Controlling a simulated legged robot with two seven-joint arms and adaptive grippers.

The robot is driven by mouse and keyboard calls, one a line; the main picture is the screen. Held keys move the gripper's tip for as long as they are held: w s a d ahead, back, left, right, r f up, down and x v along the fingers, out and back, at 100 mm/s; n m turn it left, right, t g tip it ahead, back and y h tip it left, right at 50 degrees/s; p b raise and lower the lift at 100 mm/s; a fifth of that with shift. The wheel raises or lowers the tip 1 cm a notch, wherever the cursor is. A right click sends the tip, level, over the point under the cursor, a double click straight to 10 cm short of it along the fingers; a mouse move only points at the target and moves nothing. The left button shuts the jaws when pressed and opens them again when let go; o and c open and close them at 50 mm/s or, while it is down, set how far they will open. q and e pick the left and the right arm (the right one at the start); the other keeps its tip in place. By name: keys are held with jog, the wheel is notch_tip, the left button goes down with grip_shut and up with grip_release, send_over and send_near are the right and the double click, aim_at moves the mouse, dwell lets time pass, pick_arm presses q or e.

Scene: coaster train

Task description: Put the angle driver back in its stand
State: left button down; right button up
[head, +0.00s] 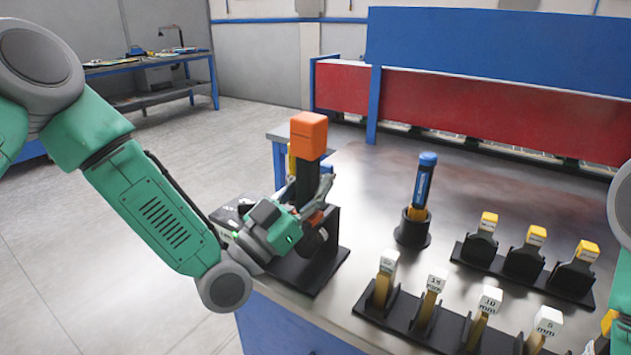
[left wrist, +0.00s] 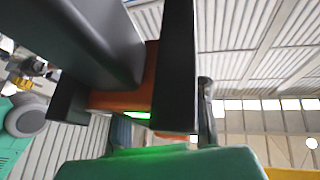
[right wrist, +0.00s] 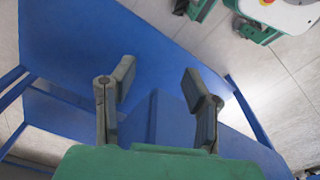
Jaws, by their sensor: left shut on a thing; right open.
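The angle driver (head: 308,135) stands roughly upright, with an orange block at its top and a dark body below. My left gripper (head: 308,196) is shut on its body at the front left of the workbench. In the left wrist view, the driver's dark and orange body (left wrist: 104,45) fills the space by the fingers. The black stand (head: 325,268) is directly below and behind the gripper. The gripper hides the driver's lower part, so I cannot tell whether it is seated. My right gripper (right wrist: 158,88) is open and empty above a blue surface.
A blue-handled tool (head: 425,180) stands upright in a round black holder (head: 412,230) mid-bench. Black racks with yellow-topped pieces (head: 488,222) and white-topped, labelled pieces (head: 436,281) stand to the right. A blue and red panel (head: 480,110) closes the back. Bare bench lies behind the blue-handled tool.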

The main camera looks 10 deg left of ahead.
jog(key=shift+s+f, duration=0.15)
jog(key=shift+f, duration=0.05)
